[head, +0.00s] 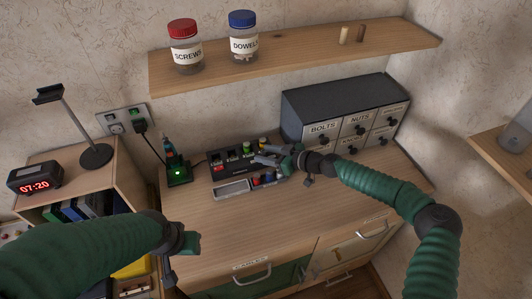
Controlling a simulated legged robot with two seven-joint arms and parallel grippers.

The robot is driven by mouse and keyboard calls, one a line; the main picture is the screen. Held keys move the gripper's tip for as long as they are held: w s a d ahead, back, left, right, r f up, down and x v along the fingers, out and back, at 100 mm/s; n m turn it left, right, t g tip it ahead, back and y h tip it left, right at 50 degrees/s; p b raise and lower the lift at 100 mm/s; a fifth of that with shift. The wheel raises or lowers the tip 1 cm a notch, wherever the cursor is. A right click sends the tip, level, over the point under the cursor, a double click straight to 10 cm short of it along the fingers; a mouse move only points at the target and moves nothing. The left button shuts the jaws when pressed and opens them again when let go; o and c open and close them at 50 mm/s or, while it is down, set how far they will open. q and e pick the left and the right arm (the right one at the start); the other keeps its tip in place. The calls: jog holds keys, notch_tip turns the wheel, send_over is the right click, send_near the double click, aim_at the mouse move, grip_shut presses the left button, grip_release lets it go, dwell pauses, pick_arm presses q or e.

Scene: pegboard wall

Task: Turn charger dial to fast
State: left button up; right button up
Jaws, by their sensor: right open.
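A black unit (232,158) with several small coloured parts on top stands on the wooden cabinet top, with a grey tray along its front. A green stand (178,173) with a glowing green light and an upright tool is to its left; a black cable runs from the wall outlet towards it. Which of them bears the dial, and its setting, is too small to tell. My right gripper (270,159) is open over the right part of the black unit and hides some of it; contact is unclear. My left gripper (184,252) is low at the cabinet's front left, its jaws unclear.
A drawer box (340,92) with labels such as BOLTS and NUTS stands just behind my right gripper. A shelf (300,50) with jars (186,54) hangs above. A lamp (96,154) and clock (35,178) stand at left. The cabinet's front top (250,225) is clear.

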jog(key=shift+d, duration=0.1)
jog(key=shift+a, duration=0.35)
jog(key=c, duration=0.5)
grip_shut()
